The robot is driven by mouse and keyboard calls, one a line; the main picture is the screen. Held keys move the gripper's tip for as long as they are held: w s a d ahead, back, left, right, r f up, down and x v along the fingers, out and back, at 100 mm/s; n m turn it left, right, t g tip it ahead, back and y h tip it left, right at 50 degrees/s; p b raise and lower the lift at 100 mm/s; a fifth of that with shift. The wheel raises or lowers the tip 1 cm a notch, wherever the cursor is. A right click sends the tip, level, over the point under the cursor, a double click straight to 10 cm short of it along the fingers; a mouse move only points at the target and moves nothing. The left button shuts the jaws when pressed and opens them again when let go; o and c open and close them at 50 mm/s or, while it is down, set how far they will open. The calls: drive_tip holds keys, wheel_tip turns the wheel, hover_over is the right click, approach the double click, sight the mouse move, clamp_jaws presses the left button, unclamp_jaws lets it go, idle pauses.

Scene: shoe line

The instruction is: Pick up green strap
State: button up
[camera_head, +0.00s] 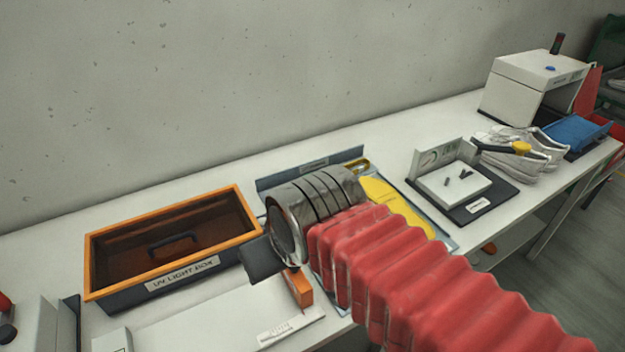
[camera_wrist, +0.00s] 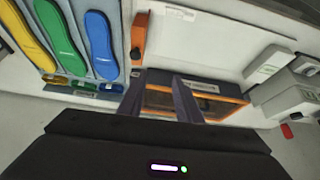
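The green strap (camera_wrist: 63,37) is a long, flat, sole-shaped piece lying between the yellow strap (camera_wrist: 27,35) and the blue strap (camera_wrist: 101,45) in the wrist view. All three lie on a grey-blue tray (camera_wrist: 82,14). In the head view the yellow strap (camera_head: 396,205) shows on the tray, while my arm hides the green and blue ones. My gripper (camera_wrist: 159,100) is open and empty, with a clear gap between its dark fingers. In the wrist view the green strap is off to the left of the fingers, not between them.
An orange-rimmed UV light box (camera_head: 219,263) stands left of my gripper. A small orange item (camera_head: 299,287) is close by, at a white board (camera_head: 240,318). To the right are a small white stand (camera_head: 455,182), grey shoes (camera_head: 522,150) and a white machine (camera_head: 530,82).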

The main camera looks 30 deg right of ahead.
drive_tip(key=shift+o, duration=1.4)
drive_tip(key=shift+w+r, duration=0.15)
drive_tip(key=shift+w, duration=0.05)
drive_tip(key=o, duration=0.9)
drive_tip(key=w+d+r, duration=0.2)
drive_tip(key=w+d, duration=0.3)
drive_tip(key=w, duration=0.4)
drive_tip(key=shift+r, duration=0.3)
drive_tip(key=o, duration=0.4)
drive_tip(key=shift+m+g, duration=0.3)
drive_tip(key=shift+m, duration=0.1)
drive_tip(key=w+d, duration=0.6)
drive_tip(key=w, duration=0.1)
drive_tip(key=shift+w+d, duration=0.1)
drive_tip(key=shift+w, duration=0.1)
drive_tip(key=shift+c, duration=0.2)
drive_tip(key=w+d+f, duration=0.4)
drive_tip(key=w+d, duration=0.2)
drive_tip(key=d, duration=0.4)
drive_tip(key=w+d+f+m, duration=0.1)
drive_tip(key=w+d+f, duration=0.3)
drive_tip(key=d, duration=0.6)
drive_tip(key=w, duration=0.2)
drive_tip(key=shift+w+d+f+g+h, duration=0.15)
drive_tip(key=shift+w+f+g+h, duration=0.05)
drive_tip(key=shift+w+g+h, duration=0.1)
drive_tip(key=shift+f, duration=0.15)
drive_tip(key=x, duration=0.8)
drive_tip(key=shift+w+f, duration=0.15)
drive_tip(key=shift+f, duration=0.15)
